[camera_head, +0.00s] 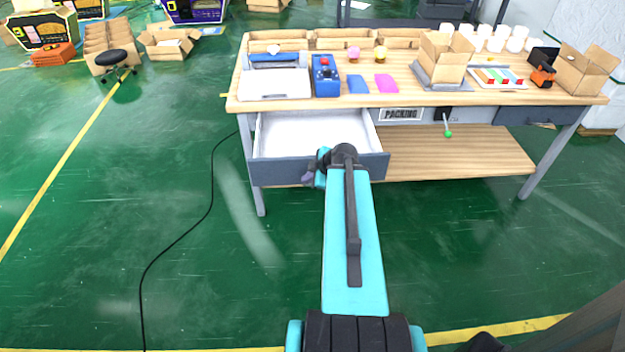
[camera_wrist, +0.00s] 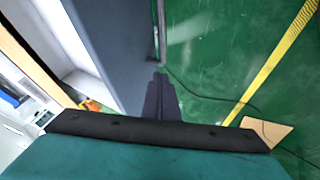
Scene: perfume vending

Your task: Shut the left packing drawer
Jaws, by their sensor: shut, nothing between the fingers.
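The left packing drawer (camera_head: 280,172) is pulled well out from under the left end of the wooden packing table (camera_head: 420,99). It has a dark grey front and a white, empty inside. In the wrist view its grey front (camera_wrist: 112,45) runs steeply down beside my fingers. My gripper (camera_head: 309,179) is shut and empty, low at the outer side of the drawer front. In the wrist view the shut fingers (camera_wrist: 160,82) lie close against or just beside the front; I cannot tell if they touch. My arm hides part of the front's right half.
A closed right drawer (camera_head: 527,115), a PACKING sign (camera_head: 401,114) and a green-tipped lever (camera_head: 447,132) are under the tabletop. A lower wooden shelf (camera_head: 450,163) lies below. A black cable (camera_head: 212,180) crosses the green floor, which is open to the left.

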